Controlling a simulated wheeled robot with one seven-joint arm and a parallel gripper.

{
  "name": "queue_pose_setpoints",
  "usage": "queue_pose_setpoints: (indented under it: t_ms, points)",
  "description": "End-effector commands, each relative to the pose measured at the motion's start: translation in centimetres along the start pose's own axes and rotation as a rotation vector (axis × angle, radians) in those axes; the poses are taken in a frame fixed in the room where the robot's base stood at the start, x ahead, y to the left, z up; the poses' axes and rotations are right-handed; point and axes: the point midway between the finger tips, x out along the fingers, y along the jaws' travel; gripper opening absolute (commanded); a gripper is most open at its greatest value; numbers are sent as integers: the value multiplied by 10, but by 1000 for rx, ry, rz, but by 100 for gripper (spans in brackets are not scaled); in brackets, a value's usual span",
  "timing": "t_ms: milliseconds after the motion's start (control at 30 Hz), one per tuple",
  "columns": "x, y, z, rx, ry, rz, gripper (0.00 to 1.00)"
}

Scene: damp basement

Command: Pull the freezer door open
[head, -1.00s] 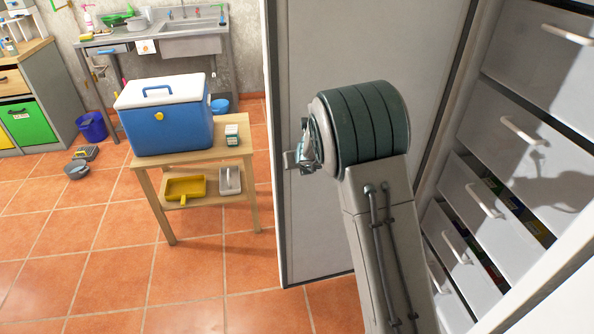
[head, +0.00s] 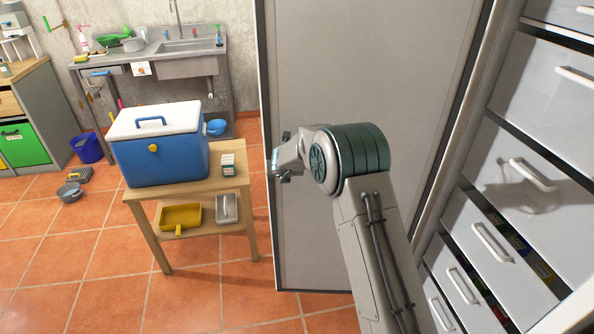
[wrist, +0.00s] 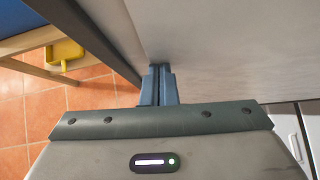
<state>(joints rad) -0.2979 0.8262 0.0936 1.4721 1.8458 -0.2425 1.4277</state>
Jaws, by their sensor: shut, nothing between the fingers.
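The freezer door (head: 400,75) stands wide open in the head view, its pale inner face with a dark border seal turned toward me. The freezer's interior with white drawers (head: 520,95) is exposed on the right. My gripper (head: 277,165) is at the inner side of the door, near its free edge. In the wrist view, its blue-grey fingers (wrist: 159,84) are shut with nothing between them, close to the door's inner face (wrist: 230,45). Whether they touch it I cannot tell. The door's handle is hidden.
A wooden stand (head: 185,255) with a blue cooler (head: 165,160) on it stands left of the door, close to its free edge. A metal sink (head: 185,65) is at the back wall. The tiled floor (head: 60,265) at the front left is clear.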

Motion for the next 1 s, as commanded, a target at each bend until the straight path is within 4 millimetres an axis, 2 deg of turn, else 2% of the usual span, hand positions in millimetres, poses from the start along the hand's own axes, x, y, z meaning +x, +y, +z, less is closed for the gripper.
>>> queue_pose_setpoints:
  t_ms: [667, 1000]
  points:
    - [3, -7, 2, 7, 0, -8, 0]
    - [-12, -4, -20, 8, -2, -9, 0]
